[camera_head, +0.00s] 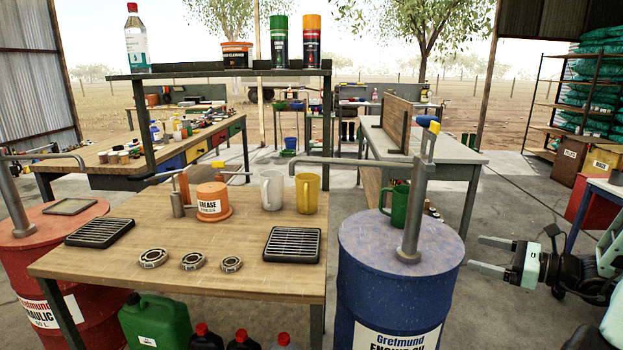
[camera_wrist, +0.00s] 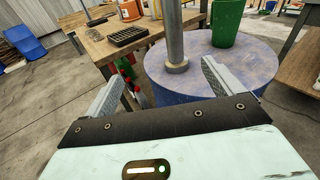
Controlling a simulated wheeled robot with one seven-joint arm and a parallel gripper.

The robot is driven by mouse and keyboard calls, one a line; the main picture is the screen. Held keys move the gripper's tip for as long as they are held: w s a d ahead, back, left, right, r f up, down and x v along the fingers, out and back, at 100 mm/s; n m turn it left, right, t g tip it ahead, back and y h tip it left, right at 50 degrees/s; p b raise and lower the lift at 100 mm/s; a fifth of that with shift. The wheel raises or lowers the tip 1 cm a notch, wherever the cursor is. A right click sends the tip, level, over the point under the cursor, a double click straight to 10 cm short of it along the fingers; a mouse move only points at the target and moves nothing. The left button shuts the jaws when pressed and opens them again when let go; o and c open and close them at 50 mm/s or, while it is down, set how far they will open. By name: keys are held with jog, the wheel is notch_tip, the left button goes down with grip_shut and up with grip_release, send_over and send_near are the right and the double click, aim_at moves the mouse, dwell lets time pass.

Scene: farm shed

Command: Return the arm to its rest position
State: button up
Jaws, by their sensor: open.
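My gripper (camera_head: 492,256) is at the right of the head view, its jaws apart with nothing between them. It is beside the blue oil drum (camera_head: 385,250), to its right and clear of it, with my arm folded at the right edge. In the wrist view the two fingers of my gripper (camera_wrist: 165,88) are spread. Beyond them are the blue drum top (camera_wrist: 215,70) and its grey pump pipe (camera_wrist: 175,35). A green mug (camera_head: 398,205) stands on the drum behind the pump; it also shows in the wrist view (camera_wrist: 226,22).
A wooden workbench (camera_head: 190,235) left of the drum holds mugs, an orange grease tub (camera_head: 212,201), bearings and black grates. A red drum (camera_head: 70,270) stands at far left. A grey table (camera_head: 440,148) is behind. The concrete floor around my gripper is clear.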

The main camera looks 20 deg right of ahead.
jog(key=w+a+r+n+g+y+p, duration=0.15)
jog(key=a+n+g, duration=0.55)
jog(key=a, duration=0.7)
jog(key=w+a+r+n+g+y, duration=0.1)
jog(key=a+r+n+g+y, duration=0.2)
jog(key=a+n+g, duration=0.8)
jog(key=s+a+r+n+t+h, duration=0.1)
jog(key=s+a+r+n+h, duration=0.1)
jog(key=s+a+n+h, duration=0.3)
jog(key=s+a+r+n+t+h+p, duration=0.1)
jog(key=s+a+r+n+h, duration=0.1)
jog(key=s+a+n+h, duration=0.4)
jog(key=shift+s+a+r+n+t, duration=0.1)
jog(key=shift+s+a+n+t, duration=0.1)
jog(key=shift+s+a+n, duration=1.8)
jog(key=shift+s+a+r+n+t, duration=0.15)
jog(key=shift+s+a+n, duration=0.75)
jog(key=shift+a+n, duration=2.2)
jog(key=shift+a+m, duration=0.65)
jog(key=shift+m, duration=0.05)
